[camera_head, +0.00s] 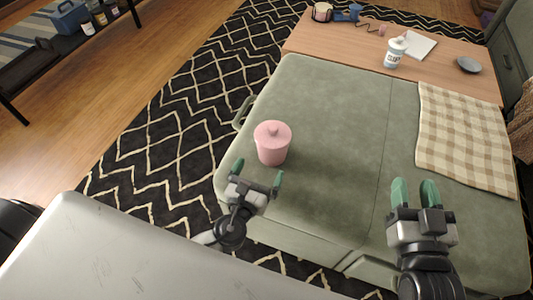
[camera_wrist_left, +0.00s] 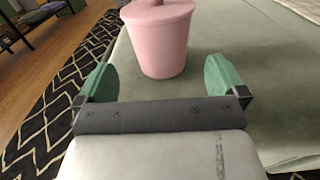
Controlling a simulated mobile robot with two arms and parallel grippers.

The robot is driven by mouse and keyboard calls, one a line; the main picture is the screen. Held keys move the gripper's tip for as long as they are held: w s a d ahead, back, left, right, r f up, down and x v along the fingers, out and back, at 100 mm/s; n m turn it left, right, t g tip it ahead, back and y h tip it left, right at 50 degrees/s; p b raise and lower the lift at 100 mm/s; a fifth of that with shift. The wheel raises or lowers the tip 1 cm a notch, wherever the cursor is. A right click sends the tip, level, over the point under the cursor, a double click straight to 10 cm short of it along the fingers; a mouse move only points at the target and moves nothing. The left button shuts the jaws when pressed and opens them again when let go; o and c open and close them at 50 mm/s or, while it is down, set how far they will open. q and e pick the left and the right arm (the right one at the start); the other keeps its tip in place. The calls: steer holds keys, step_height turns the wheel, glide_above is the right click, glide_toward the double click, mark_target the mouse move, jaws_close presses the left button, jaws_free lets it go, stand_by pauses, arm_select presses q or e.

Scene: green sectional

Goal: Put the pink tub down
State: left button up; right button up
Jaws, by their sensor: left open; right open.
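The pink tub (camera_head: 272,143), with a lid and a knob on top, stands upright on the green sectional seat (camera_head: 330,110), near its left edge. My left gripper (camera_head: 258,172) is open just in front of the tub, with its green fingers spread apart. In the left wrist view the tub (camera_wrist_left: 160,40) stands beyond and between the open fingers (camera_wrist_left: 161,80), with a gap of bare seat before it. My right gripper (camera_head: 416,192) is over the right part of the seat, empty, its two green fingers a small gap apart.
A checked blanket (camera_head: 465,140) lies on the seat's right side. A wooden table (camera_head: 340,42) behind holds a white bottle (camera_head: 394,53), a grey dish (camera_head: 469,65) and a notepad (camera_head: 418,45). A patterned rug (camera_head: 165,125) covers the floor at left. The middle of the seat is clear.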

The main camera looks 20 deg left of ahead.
arm_select(q)
steer(key=s, duration=0.3)
steer(key=n, duration=0.2)
steer(key=r+n, duration=0.1)
steer(key=n, duration=0.1)
steer(key=shift+a+g, duration=0.15)
steer(key=shift+g, duration=0.15)
step_height(320, 180, up, 16)
steer(key=s+n+t+h, duration=0.1)
steer(key=n+h, duration=0.3)
steer(key=n, duration=2.5)
steer(key=shift+d+f+n, duration=0.15)
steer(key=shift+d+n, duration=0.1)
steer(key=shift+n, duration=0.05)
